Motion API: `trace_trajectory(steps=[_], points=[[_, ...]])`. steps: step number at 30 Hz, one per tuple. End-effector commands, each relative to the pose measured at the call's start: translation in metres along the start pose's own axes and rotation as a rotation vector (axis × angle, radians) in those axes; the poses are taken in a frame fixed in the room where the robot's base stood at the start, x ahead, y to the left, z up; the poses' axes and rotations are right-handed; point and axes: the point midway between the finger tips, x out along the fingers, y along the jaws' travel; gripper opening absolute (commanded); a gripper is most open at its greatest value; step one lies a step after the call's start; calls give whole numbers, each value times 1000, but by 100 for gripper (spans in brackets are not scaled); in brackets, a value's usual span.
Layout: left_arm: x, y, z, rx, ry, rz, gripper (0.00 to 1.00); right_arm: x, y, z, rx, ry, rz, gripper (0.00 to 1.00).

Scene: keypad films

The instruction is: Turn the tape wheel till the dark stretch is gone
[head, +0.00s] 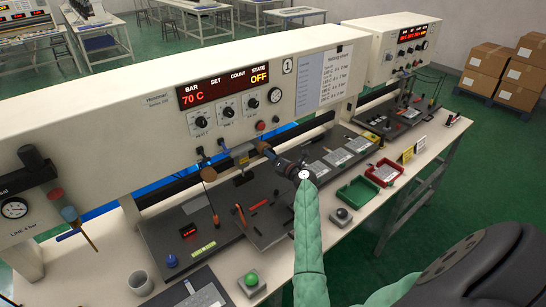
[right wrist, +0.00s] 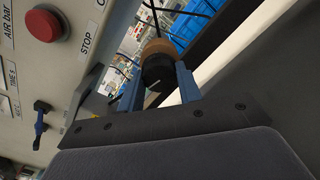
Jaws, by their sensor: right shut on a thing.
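The tape wheel (right wrist: 158,68) shows in the right wrist view as a brown roll with a black hub. My right gripper (head: 277,157) comes from the front right in a green sleeve. Its two blue fingers (right wrist: 160,90) stand on either side of the black hub and are shut on it. I cannot make out a dark stretch of tape in either view. My left gripper is not in view.
The machine panel (head: 228,97) reads 70 C and OFF. A red stop button (right wrist: 44,25) is close to the gripper. Below are a dark work plate (head: 165,240), a green tray (head: 357,194), a red tray (head: 384,172) and a grey cup (head: 140,283).

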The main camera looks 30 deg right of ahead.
Motion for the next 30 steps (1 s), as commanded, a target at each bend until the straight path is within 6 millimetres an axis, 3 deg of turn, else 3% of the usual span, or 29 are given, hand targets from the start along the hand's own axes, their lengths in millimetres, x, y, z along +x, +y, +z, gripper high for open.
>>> trace_trajectory(steps=[10,24,25,27,30], points=[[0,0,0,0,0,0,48,0,-1,-2,108,3,-1,12],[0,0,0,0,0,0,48,0,-1,-2,118,2,-1,12],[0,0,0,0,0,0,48,0,-1,-1,118,2,-1,40],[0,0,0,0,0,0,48,0,-1,-1,118,2,-1,54],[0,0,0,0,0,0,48,0,0,-1,117,1,-1,56]])
